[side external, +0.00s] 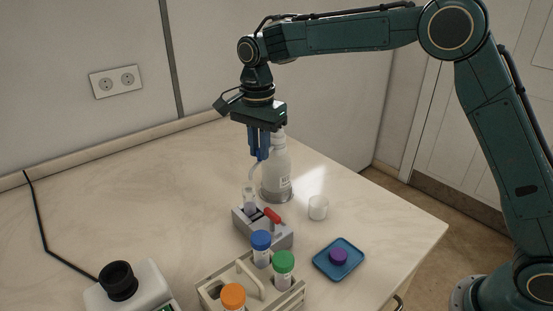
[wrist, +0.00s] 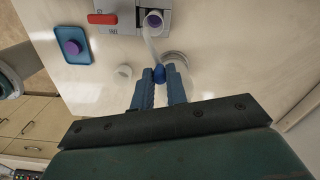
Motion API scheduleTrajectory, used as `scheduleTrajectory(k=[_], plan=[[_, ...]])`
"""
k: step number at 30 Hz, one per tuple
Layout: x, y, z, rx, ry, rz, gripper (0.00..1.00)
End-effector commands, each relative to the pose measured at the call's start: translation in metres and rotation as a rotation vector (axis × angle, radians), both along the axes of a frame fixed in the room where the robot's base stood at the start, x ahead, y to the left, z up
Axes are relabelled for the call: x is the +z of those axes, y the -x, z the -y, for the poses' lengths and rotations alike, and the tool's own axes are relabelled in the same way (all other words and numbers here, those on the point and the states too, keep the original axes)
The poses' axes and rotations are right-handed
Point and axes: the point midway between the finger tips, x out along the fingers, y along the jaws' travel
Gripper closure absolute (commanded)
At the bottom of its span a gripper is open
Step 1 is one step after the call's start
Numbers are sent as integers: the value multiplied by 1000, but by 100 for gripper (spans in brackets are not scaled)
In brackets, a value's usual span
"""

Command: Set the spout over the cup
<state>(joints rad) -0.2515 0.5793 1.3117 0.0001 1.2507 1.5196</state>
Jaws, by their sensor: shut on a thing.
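The tube also shows in the side view (side external: 249,197). The white bottle (side external: 276,175) stands upright under and behind the fingers, which hide part of its top. The small whitish cup (side external: 318,207) stands to the right of the bottle, apart from the spout; it also shows in the wrist view (wrist: 123,72).
The grey holder (side external: 270,233) carries a red handle (side external: 272,215). A blue tray (side external: 325,262) holds a purple cap (side external: 338,256). A rack (side external: 262,296) with capped tubes and a device with a black top (side external: 118,280) stand in front.

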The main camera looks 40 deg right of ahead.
Motion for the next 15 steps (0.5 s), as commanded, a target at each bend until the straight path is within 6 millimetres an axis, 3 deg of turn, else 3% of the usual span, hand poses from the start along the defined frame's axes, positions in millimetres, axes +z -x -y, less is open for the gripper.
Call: scheduleTrajectory(k=[15], plan=[[1,26,19,342,0,1,100]])
